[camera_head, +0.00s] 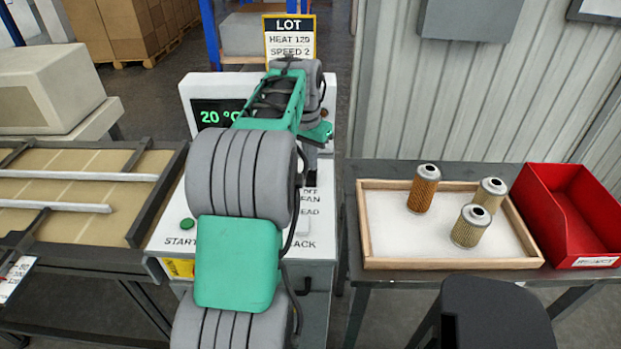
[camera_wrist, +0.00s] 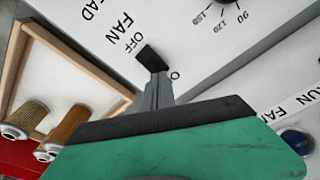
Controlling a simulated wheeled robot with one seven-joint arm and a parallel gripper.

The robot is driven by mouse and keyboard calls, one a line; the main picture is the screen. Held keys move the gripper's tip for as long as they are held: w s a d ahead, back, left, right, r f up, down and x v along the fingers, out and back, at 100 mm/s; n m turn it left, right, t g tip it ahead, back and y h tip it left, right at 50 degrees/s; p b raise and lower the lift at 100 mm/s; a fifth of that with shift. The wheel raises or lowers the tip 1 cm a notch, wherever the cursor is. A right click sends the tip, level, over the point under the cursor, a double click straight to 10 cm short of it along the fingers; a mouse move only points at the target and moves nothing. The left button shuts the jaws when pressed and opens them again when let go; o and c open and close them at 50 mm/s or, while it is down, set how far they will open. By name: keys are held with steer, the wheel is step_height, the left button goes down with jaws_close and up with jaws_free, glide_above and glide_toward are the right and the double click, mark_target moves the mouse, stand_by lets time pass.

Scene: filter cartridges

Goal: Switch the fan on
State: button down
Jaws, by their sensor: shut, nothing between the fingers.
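The machine's white panel (camera_wrist: 205,45) fills much of the wrist view. A black block that looks like the fan switch (camera_wrist: 150,58) sits under the word FAN, between OFF and a letter O of a partly hidden label. My gripper (camera_wrist: 154,78) is shut and empty, its grey fingertips at this block. I cannot tell whether they touch it or which position the switch is in. In the head view my arm covers the gripper and most of the panel; the display (camera_head: 218,113) reads 20 °C.
A dial (camera_wrist: 228,4) and a blue button (camera_wrist: 298,141) are on the panel near the gripper. A sign (camera_head: 290,40) reads LOT, HEAT 120, SPEED 2. To the right, a wooden tray (camera_head: 450,264) holds three filter cartridges beside a red bin (camera_head: 570,215).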

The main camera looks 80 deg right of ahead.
mark_target(311, 173)
steer(key=shift+f+b, duration=0.7)
steer(key=shift+f, duration=0.35)
stand_by(0.5)
steer(key=shift+r+p, duration=2.85)
steer(key=shift+r, duration=0.7)
